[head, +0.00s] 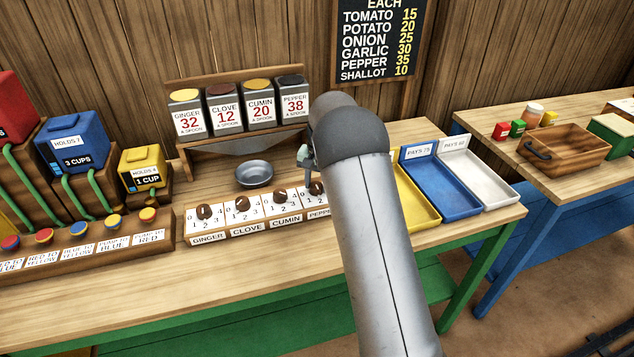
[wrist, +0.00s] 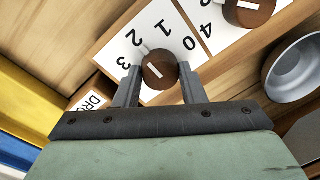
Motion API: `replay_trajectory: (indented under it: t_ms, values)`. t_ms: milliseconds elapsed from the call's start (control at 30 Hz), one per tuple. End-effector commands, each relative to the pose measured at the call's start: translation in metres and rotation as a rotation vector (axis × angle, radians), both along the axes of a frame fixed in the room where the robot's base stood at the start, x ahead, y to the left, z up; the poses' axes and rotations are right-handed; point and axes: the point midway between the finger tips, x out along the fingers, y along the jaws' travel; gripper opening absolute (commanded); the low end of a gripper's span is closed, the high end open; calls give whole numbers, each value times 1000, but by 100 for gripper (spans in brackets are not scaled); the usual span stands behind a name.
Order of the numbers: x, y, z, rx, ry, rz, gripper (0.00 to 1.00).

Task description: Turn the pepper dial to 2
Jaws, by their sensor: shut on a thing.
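The pepper dial (head: 316,188) is a small round brown knob on a white number card, the rightmost in the dial row. In the wrist view the knob (wrist: 158,70) sits between the two grey fingers of my gripper (wrist: 156,84), which is shut on it. In the head view my arm covers the right part of the pepper card and most of my gripper.
The cumin dial (head: 280,196) stands next to the pepper dial, with the clove (head: 242,203) and ginger (head: 204,211) dials beyond. A metal bowl (head: 254,174) sits behind the row. The pepper canister (head: 293,102) is on the rack. A blue tray (head: 446,184) lies right.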

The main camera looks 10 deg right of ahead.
Motion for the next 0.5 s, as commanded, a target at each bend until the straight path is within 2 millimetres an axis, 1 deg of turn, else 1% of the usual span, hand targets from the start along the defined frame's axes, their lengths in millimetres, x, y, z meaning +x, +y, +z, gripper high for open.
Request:
replay_trajectory:
  t_ms: [100,133,167,200,500]
  values:
    - [1,0,2,0,-6,1,14]
    - [1,0,2,0,-6,1,39]
    - [1,0,2,0,-6,1,48]
    - [1,0,2,0,-6,1,58]
    - [1,0,2,0,-2,1,58]
